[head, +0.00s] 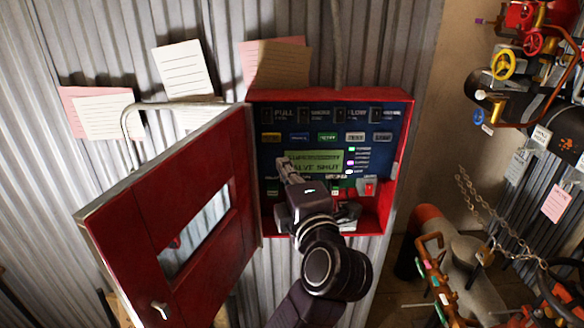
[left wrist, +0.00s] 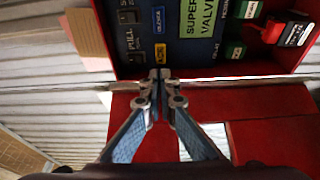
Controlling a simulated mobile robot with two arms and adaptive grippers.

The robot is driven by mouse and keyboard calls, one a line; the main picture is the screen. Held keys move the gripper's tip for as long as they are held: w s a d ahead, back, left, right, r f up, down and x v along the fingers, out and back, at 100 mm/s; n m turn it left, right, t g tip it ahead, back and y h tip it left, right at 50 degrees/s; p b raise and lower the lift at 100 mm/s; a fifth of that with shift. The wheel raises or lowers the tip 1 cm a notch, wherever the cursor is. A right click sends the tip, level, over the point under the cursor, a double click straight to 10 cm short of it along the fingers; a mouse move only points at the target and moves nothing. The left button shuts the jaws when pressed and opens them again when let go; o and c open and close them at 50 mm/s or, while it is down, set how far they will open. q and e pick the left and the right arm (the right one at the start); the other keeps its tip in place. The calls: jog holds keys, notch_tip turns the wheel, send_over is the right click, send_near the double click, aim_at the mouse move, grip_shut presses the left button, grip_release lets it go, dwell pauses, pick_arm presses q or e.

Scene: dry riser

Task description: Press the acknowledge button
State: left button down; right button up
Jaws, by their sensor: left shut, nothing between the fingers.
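The control panel (head: 336,122) is a dark blue face inside an open red wall cabinet (head: 330,95). A row of small coloured buttons runs above its green display, which reads "VALVE SHUT" (head: 313,165). The yellow button (head: 271,138) is at the row's left end. It also shows in the left wrist view (left wrist: 160,50), its lettering only partly legible, seemingly the acknowledge one. My left gripper (head: 283,162) is shut and empty, below the yellow button in the head view. Its fingertips (left wrist: 158,74) appear close to that button in the wrist view; I cannot tell whether they touch. My right gripper is out of view.
The red cabinet door (head: 190,215) stands open at the left, close to my left gripper. A red switch (head: 368,187) is at the panel's lower right. Pipes with a yellow handwheel (head: 503,64) and a chain (head: 490,215) are at the right. Paper notes (head: 183,70) hang on the corrugated wall.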

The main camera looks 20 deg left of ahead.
pick_arm(q)
jog(key=b, duration=0.2)
send_near(270, 139)
jog(key=x, duration=0.4)
jog(key=shift+p+x, duration=0.3)
jog(key=shift+x, duration=0.5)
jog(key=shift+w+a, duration=0.3)
jog(key=shift+w, duration=0.1)
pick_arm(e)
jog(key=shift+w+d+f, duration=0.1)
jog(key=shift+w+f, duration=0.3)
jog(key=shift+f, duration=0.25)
